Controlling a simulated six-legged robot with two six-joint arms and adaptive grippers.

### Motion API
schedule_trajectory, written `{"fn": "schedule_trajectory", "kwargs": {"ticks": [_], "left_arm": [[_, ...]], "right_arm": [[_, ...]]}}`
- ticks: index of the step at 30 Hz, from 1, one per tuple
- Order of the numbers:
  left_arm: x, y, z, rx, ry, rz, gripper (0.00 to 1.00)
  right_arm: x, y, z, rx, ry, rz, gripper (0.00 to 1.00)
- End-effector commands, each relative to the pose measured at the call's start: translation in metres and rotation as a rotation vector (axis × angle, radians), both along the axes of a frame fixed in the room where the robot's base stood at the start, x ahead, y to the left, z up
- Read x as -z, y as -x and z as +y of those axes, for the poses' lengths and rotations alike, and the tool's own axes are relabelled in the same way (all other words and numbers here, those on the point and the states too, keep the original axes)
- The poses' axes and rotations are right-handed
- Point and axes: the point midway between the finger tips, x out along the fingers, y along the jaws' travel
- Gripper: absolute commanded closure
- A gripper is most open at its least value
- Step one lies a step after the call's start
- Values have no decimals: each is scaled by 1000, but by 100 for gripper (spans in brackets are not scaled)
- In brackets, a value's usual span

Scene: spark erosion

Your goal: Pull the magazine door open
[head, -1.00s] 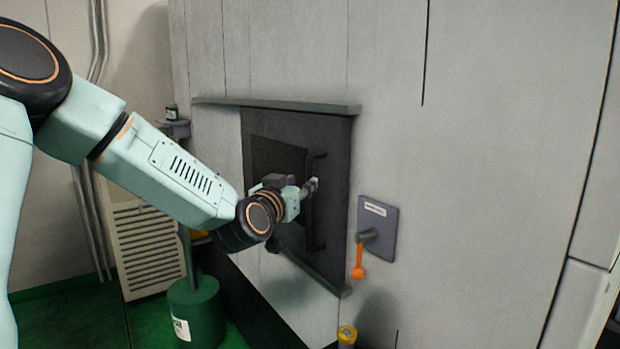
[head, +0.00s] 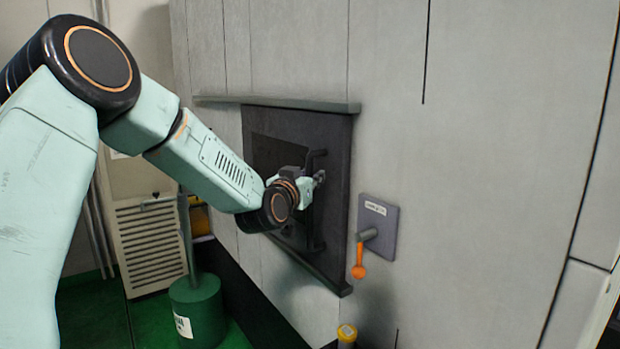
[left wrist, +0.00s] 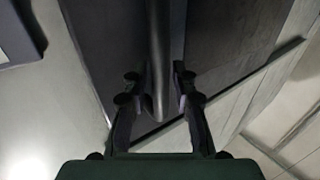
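The magazine door (head: 335,225) is a dark panel in the grey wall, under a grey rail, and looks shut. Its black vertical bar handle (head: 317,238) stands near its right side. My left gripper (head: 321,177) is at the upper part of this handle. In the left wrist view the handle (left wrist: 158,50) runs between the two fingers of my left gripper (left wrist: 158,92), with a small gap showing on each side, so the gripper is open around it. My left wrist hides part of the door. My right gripper is not in view.
A plate (head: 388,214) with an orange-knobbed lever (head: 359,271) is on the wall right of the door. A yellow-capped post (head: 347,334) stands below. A green canister (head: 197,305) and a vented cabinet (head: 150,245) are at left. The wall farther right is clear.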

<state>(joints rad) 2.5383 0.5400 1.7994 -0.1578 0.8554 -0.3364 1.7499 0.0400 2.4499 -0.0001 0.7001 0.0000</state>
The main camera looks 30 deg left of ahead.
Motion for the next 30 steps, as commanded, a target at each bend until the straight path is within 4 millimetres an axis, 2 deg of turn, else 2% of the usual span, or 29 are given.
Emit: {"fn": "schedule_trajectory", "kwargs": {"ticks": [1, 8, 30], "left_arm": [[0, 0, 0, 0, 0, 0, 80], [0, 0, 0, 0, 0, 0, 100], [1, -1, 2, 0, 1, 3, 100]], "right_arm": [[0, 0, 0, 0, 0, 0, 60], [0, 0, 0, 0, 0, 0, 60], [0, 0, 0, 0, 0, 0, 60]]}}
